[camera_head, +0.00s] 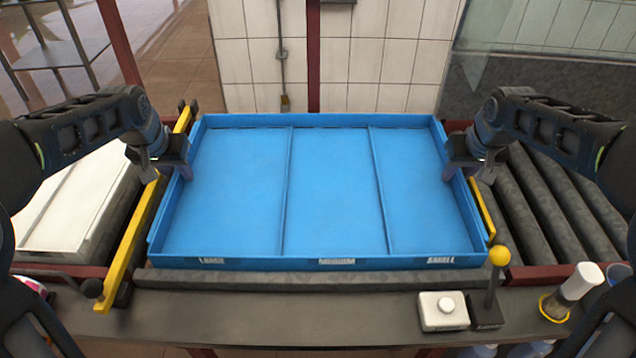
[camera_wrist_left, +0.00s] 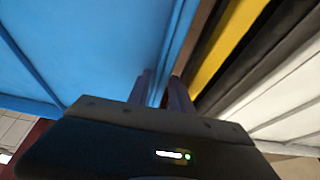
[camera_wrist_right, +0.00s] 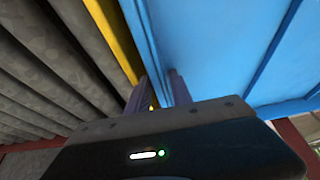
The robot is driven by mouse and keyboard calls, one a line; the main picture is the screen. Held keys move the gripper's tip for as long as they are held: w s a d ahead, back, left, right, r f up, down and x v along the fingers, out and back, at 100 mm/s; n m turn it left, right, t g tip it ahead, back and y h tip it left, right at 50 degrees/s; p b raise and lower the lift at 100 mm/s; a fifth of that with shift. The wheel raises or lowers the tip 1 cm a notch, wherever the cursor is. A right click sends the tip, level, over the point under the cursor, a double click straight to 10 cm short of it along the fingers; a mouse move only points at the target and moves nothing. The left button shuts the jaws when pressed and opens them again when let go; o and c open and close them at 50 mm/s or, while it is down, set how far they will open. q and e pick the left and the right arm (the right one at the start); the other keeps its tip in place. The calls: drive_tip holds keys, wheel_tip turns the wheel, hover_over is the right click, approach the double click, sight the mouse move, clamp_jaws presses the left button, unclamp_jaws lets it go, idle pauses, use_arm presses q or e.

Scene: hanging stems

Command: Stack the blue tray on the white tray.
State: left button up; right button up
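The blue tray (camera_head: 330,190) is wide, shallow and divided into three compartments. It rests level in the middle, between two yellow rails. The white tray (camera_head: 62,212) lies at the left, beyond the left rail, partly behind my left arm. My left gripper (camera_head: 167,170) is at the blue tray's left wall, with a finger on each side of it. My right gripper (camera_head: 467,170) straddles the right wall likewise. In both wrist views the fingers stand apart around the wall. A narrow gap shows beside the wall, and I see no firm clamping.
Yellow rails (camera_head: 136,235) flank the blue tray. Grey rollers (camera_head: 560,205) lie at the right. On the front ledge stand a white button box (camera_head: 443,311), a yellow-knobbed lever (camera_head: 494,285) and a white-topped cylinder (camera_head: 575,288). A tiled wall is behind.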

use_arm(q)
clamp_jaws()
use_arm(e)
clamp_jaws()
